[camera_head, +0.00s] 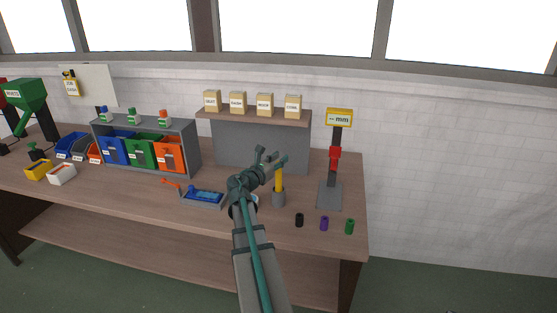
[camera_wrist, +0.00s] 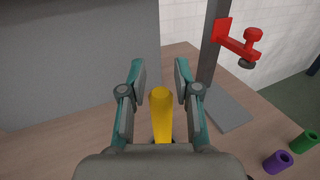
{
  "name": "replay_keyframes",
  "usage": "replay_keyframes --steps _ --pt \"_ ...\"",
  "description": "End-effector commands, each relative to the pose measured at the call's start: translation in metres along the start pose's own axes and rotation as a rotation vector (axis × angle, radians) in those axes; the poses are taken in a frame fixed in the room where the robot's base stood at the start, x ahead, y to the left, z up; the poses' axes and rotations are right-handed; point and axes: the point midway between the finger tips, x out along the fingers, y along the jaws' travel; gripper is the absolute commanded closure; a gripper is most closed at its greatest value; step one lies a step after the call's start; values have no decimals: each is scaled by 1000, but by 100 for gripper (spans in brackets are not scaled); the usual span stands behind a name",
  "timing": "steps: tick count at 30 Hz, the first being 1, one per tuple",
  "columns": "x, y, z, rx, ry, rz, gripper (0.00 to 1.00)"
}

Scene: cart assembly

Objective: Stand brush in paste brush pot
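The brush shows as an upright yellow handle (camera_head: 279,181), with its lower end in or on a short grey cylinder (camera_head: 279,200), which looks like the pot. I cannot tell how deep the handle sits. My gripper (camera_head: 272,158) is beside the handle's upper part in the head view. In the wrist view my gripper (camera_wrist: 159,75) is open, with the yellow handle (camera_wrist: 161,115) upright between its two fingers and visible gaps on both sides. The handle's lower end is hidden there by the gripper body.
A gauge stand (camera_head: 329,192) with a red clamp (camera_head: 335,155) is right of the handle.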

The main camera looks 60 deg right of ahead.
Motion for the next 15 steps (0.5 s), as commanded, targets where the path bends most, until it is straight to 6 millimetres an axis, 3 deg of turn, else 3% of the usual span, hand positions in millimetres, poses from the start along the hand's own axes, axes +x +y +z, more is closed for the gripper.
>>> replay_keyframes --steps 3,15 --pt "0 0 0 0 0 0 48" --pt "-6 0 0 0 0 1 48"
